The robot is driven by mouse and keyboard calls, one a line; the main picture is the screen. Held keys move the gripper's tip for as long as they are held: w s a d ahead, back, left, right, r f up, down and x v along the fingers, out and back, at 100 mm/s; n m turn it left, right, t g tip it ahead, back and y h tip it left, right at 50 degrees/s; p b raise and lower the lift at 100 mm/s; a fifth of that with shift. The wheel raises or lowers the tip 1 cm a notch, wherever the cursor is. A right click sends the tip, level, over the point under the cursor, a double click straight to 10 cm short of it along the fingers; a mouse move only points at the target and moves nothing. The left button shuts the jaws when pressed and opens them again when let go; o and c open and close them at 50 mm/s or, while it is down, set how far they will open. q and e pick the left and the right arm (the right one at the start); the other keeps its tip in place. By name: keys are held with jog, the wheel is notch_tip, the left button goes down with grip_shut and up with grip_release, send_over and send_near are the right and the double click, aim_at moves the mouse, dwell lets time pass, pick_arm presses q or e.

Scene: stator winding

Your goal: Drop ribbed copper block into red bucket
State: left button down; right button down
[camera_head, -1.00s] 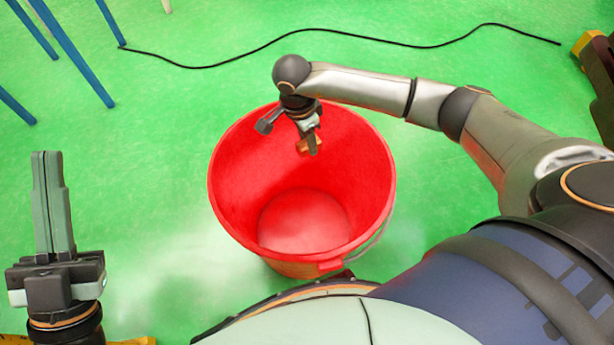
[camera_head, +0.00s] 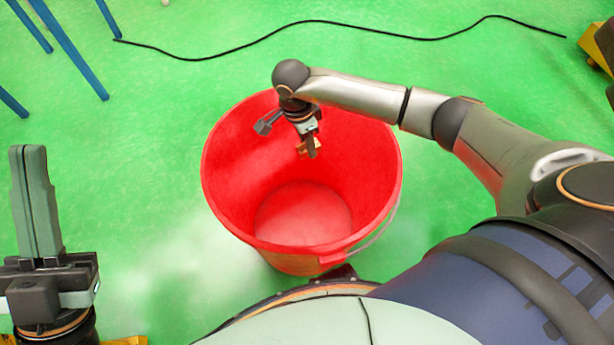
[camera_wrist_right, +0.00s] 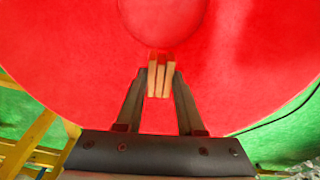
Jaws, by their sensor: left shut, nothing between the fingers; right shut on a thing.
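The red bucket (camera_head: 300,212) stands on the green floor in front of me, and its inner wall fills most of the right wrist view (camera_wrist_right: 80,60). My right gripper (camera_head: 312,150) is over the bucket's opening, fingers pointing down. It is shut on the ribbed copper block (camera_head: 304,148), which shows as several upright ribs between the fingertips in the right wrist view (camera_wrist_right: 161,78). The bucket's visible floor is bare. My left gripper (camera_head: 34,150) is shut and empty, to the left of the bucket and apart from it.
A black cable (camera_head: 330,24) lies across the floor behind the bucket. Blue legs (camera_head: 75,55) stand at the upper left. A yellow and dark object (camera_head: 596,45) is at the upper right. The green floor between the left gripper and the bucket is clear.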

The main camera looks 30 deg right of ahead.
jog(key=shift+c, duration=2.2)
grip_release()
pick_arm(q)
jog(key=shift+a+r+m+p, duration=0.15)
jog(key=shift+r+m+p, duration=0.15)
jog(key=shift+r+p, duration=1.6)
pick_arm(e)
notch_tip(320, 180, up, 12)
jog(key=a, duration=0.2)
jog(key=shift+r, duration=0.25)
